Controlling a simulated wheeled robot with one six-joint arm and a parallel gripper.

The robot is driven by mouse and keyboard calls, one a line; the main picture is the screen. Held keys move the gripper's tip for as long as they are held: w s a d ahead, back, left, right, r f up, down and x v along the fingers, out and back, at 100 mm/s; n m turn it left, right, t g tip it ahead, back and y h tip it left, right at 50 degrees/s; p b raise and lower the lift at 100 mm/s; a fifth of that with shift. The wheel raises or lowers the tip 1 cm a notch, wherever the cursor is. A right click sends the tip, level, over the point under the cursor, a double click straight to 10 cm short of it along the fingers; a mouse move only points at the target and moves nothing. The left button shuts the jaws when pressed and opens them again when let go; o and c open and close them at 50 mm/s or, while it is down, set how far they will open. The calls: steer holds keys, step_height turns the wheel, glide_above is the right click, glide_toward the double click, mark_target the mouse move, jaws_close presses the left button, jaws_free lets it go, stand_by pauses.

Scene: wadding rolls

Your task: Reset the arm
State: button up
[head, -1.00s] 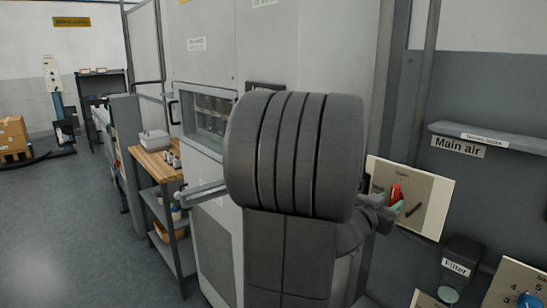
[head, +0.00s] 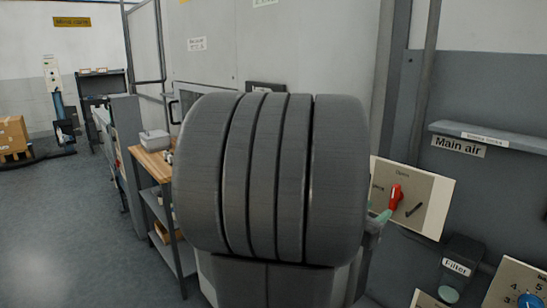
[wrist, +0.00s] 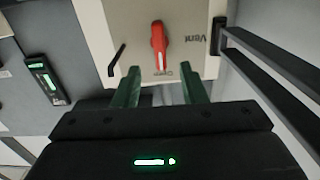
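My gripper (wrist: 160,82) is open, its two green fingers apart with nothing between the tips. In the wrist view the red handle (wrist: 158,46) on the Vent panel (wrist: 199,62) lies just beyond the gap, and the fingers do not appear to touch it. In the head view the same red handle (head: 396,194) stands roughly upright on the panel (head: 432,200). There my own large grey arm link fills the middle and hides most of my gripper; only a green finger part shows beside the handle.
A Main air shelf label (head: 459,147) and a Filter unit (head: 460,265) are on the right wall. A workbench (head: 155,165) stands left of the tall grey cabinet (head: 300,50). Open floor (head: 70,230) lies at the left. A dark rail (wrist: 270,75) runs at the right in the wrist view.

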glide_toward(392, 199)
steer(key=x, duration=0.8)
steer(key=shift+w+d, duration=0.25)
steer(key=shift+d, duration=0.05)
steer(key=n+p, duration=0.2)
steer(key=n, duration=0.1)
steer(key=shift+s+a+r+p, duration=0.15)
steer(key=shift+a+p, duration=0.05)
steer(key=shift+p, duration=0.15)
steer(key=n+p, duration=0.3)
steer(key=n, duration=0.2)
steer(key=shift+n, duration=0.7)
steer(key=shift+f, duration=0.25)
